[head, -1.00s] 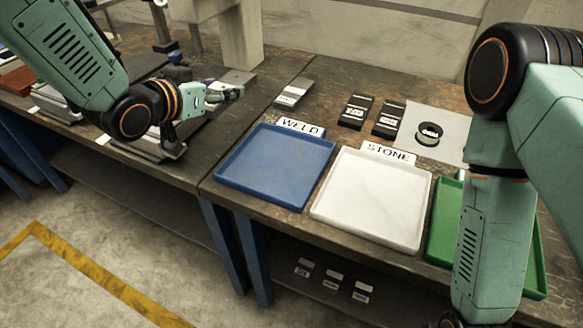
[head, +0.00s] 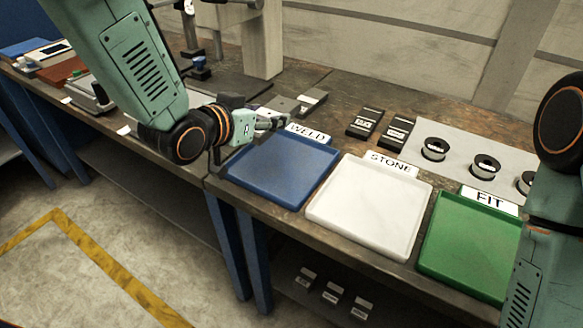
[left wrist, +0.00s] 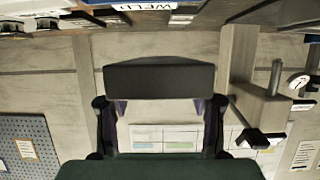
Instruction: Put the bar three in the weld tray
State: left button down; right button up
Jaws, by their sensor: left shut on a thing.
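My left gripper (head: 272,120) is shut on a grey bar (head: 283,104), which I take to be bar three; no marking is readable on it. In the left wrist view the bar (left wrist: 158,78) lies crosswise between the fingers, dark and plain. The weld tray (head: 283,178) is blue, shallow and empty, with a WELD sign (head: 308,133) at its back edge. The gripper and bar are at the tray's back left corner, near the sign. The exact height is hard to tell. My right gripper is out of view.
A white stone tray (head: 368,208) and a green fit tray (head: 468,245) stand to the right, both empty. Behind are a labelled bar (head: 312,100), two black blocks (head: 365,122) and several dark rings (head: 435,149) on a grey mat. A pale column (head: 261,45) stands behind the gripper.

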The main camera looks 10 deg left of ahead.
pick_arm(q)
jog(key=shift+d+r, duration=0.15)
jog(key=shift+d, duration=0.35)
jog(key=shift+d+f, duration=0.2)
jog(key=b, duration=0.2)
send_over(272, 165)
notch_tip(272, 165, down, 6)
jog(key=shift+a+r, duration=0.1)
jog(key=shift+a, duration=0.05)
jog(key=shift+w+d+f, duration=0.1)
jog(key=shift+d+f, duration=0.1)
jog(key=shift+d, duration=0.1)
jog(key=shift+f, duration=0.25)
jog(key=f+b, duration=0.1)
jog(key=f, duration=0.2)
jog(key=shift+a, duration=0.2)
jog(key=shift+f, duration=0.1)
jog(key=shift+d, duration=0.2)
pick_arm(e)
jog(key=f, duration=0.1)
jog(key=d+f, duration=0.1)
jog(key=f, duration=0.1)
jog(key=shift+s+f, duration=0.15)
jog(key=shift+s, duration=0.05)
pick_arm(q)
jog(key=shift+s, duration=0.2)
